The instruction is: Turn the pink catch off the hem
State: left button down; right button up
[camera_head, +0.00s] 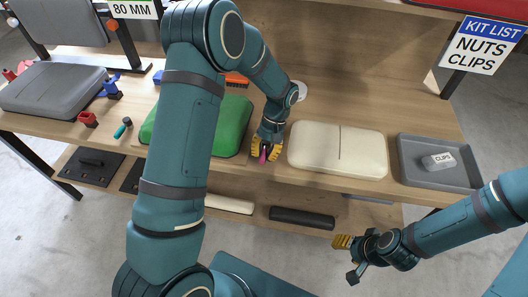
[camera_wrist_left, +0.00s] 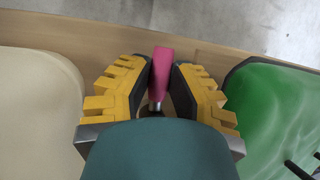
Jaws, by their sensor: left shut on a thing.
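The pink catch (camera_head: 264,154) is at the table's front edge, between a green padded piece and a cream one. My left gripper (camera_head: 266,148) reaches down over it and is shut on it. In the left wrist view the pink catch (camera_wrist_left: 161,72) stands between the two yellow-padded fingers (camera_wrist_left: 160,88), its pink end sticking out past them. A short grey stem shows below the pink part; its lower end is hidden by my gripper. I cannot make out a hem. My right gripper (camera_head: 343,242) hangs in front of the table, away from the catch; its finger gap is unclear.
The cream cushion-like piece (camera_head: 338,150) lies right of the catch, the green one (camera_head: 232,126) left. A lower shelf (camera_head: 330,213) holds a dark bar (camera_head: 302,218).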

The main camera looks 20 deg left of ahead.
pick_arm(q)
jog(key=c, duration=0.8)
grip_release()
jog(key=shift+f, duration=0.1)
jog(key=shift+c, duration=0.2)
jog(key=v, duration=1.2)
jog(key=shift+s, duration=0.15)
